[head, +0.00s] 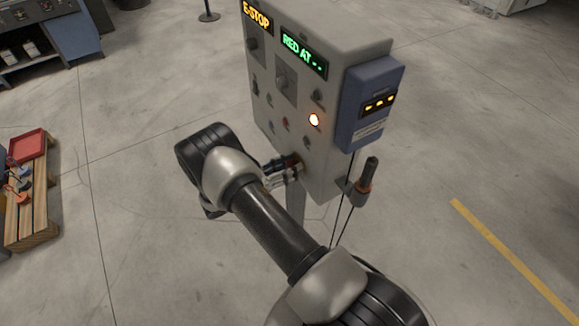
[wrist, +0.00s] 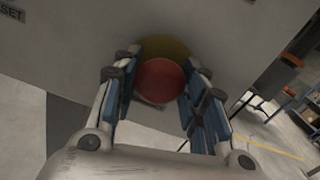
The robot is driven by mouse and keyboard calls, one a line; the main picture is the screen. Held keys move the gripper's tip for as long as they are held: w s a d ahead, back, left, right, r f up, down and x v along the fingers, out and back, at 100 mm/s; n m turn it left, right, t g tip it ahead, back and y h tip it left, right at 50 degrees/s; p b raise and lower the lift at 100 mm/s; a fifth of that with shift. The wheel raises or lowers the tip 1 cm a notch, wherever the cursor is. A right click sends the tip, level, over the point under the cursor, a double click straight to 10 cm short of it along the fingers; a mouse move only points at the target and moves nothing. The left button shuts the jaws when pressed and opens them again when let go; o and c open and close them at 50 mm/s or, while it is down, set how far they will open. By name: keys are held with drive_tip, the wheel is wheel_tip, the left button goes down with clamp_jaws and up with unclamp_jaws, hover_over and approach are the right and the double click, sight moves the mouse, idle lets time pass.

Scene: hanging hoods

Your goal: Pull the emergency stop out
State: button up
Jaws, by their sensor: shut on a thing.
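The emergency stop is a round red button (wrist: 160,82) in front of a yellow disc (wrist: 166,48) on the grey panel face. My gripper (wrist: 161,90) has its blue-padded fingers on both sides of the red button and is shut on it. In the head view my gripper (head: 283,168) reaches the lower part of the grey control box (head: 335,150). The button is mostly hidden there by my fingers.
The floor around is open.

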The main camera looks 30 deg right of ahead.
clamp_jaws()
drive_tip(key=shift+a+b, duration=0.5)
drive_tip(key=shift+b, duration=0.05)
drive_tip(key=o, duration=1.3)
unclamp_jaws()
drive_tip(key=shift+a, duration=0.1)
drive_tip(key=shift+c, duration=0.2)
drive_tip(key=a, duration=1.2)
drive_tip(key=shift+s, duration=0.2)
